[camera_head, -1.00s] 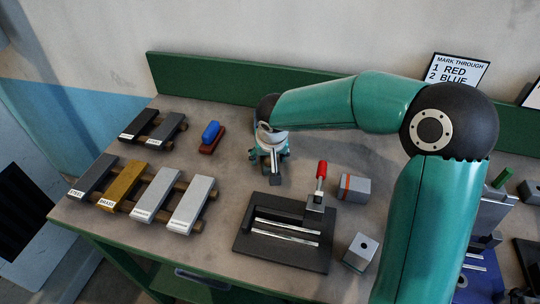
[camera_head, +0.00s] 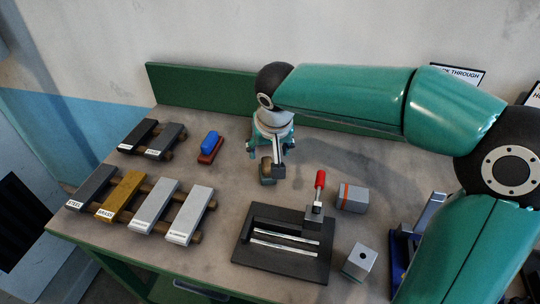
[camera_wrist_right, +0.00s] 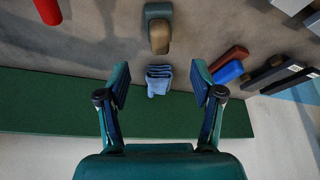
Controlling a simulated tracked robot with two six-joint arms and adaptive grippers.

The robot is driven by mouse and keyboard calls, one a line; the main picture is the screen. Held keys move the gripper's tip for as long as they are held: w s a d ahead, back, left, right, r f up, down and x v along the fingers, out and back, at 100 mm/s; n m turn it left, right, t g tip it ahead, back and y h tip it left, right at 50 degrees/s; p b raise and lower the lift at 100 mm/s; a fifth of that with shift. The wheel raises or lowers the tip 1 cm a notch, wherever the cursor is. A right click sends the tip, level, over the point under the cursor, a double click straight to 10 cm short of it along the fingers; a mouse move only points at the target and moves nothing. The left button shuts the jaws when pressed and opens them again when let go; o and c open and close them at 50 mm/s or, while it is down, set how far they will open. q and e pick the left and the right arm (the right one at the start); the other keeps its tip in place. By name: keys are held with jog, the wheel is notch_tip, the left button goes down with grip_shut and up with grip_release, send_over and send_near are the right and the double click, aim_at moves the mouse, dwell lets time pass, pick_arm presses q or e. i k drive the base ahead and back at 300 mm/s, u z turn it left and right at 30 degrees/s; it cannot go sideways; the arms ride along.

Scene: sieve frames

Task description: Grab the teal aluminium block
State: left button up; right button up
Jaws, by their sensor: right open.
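No block with a plainly teal surface shows. Two light grey bars (camera_head: 155,207) (camera_head: 190,216) lie on the front left rack; the label on the right one seems to read aluminium. A small brown and dark grey-green piece (camera_head: 267,171) lies beside my right gripper (camera_head: 273,150); I cannot tell what it is. In the right wrist view this piece (camera_wrist_right: 158,30) lies beyond the open fingers. A folded blue cloth (camera_wrist_right: 158,79) shows between the fingers, which hold nothing. The gripper hides the cloth in the head view. My left gripper is out of view.
Steel and brass bars lie on the racks at left. A black fixture (camera_head: 283,245) with a red-handled clamp (camera_head: 319,185) and two grey blocks (camera_head: 352,197) (camera_head: 360,262) stand right. A green board (camera_head: 210,93) edges the back.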

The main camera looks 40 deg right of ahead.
aim_at(359, 264)
jog(key=k, duration=1.5)
